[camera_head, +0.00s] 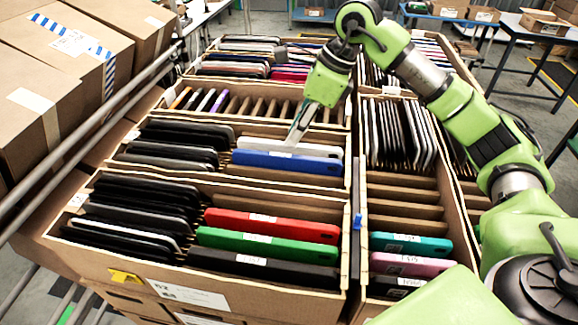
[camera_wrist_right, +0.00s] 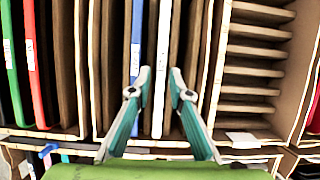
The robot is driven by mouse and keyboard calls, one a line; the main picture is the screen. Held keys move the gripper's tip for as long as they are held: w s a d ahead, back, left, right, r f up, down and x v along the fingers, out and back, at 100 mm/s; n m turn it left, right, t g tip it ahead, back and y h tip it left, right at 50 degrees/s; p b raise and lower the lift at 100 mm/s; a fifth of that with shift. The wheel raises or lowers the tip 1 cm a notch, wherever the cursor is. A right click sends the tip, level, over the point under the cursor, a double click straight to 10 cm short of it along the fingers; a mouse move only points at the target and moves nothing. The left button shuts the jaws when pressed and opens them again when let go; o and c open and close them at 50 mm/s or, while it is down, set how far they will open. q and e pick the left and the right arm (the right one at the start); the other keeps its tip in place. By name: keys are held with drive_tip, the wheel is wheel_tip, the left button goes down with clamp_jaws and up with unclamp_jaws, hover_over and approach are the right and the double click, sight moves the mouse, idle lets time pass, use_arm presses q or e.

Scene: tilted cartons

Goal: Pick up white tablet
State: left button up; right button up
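A white tablet (camera_head: 318,150) stands on edge in a slot of the middle carton, just behind a blue tablet (camera_head: 288,163). My right gripper (camera_head: 293,137) points down at the white tablet from above. In the right wrist view the fingers (camera_wrist_right: 161,76) are open, one on each side of the white tablet (camera_wrist_right: 162,50), which shows between the tips. The blue tablet (camera_wrist_right: 137,38) lies just left of the left fingertip. I cannot tell whether the fingers touch the white tablet. My left gripper is not in view.
Brown dividers separate the slots. Red (camera_head: 272,226), green (camera_head: 266,247) and black tablets stand in the front carton (camera_head: 130,268). Several white-edged tablets (camera_head: 400,133) stand in the right carton. Empty slots (camera_wrist_right: 250,72) lie right of the gripper in the wrist view.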

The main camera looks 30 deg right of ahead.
drive_tip(key=shift+p+x, duration=0.45)
drive_tip(key=shift+x, duration=1.2)
drive_tip(key=shift+d, duration=0.15)
clamp_jaws()
drive_tip(key=shift+r, duration=0.1)
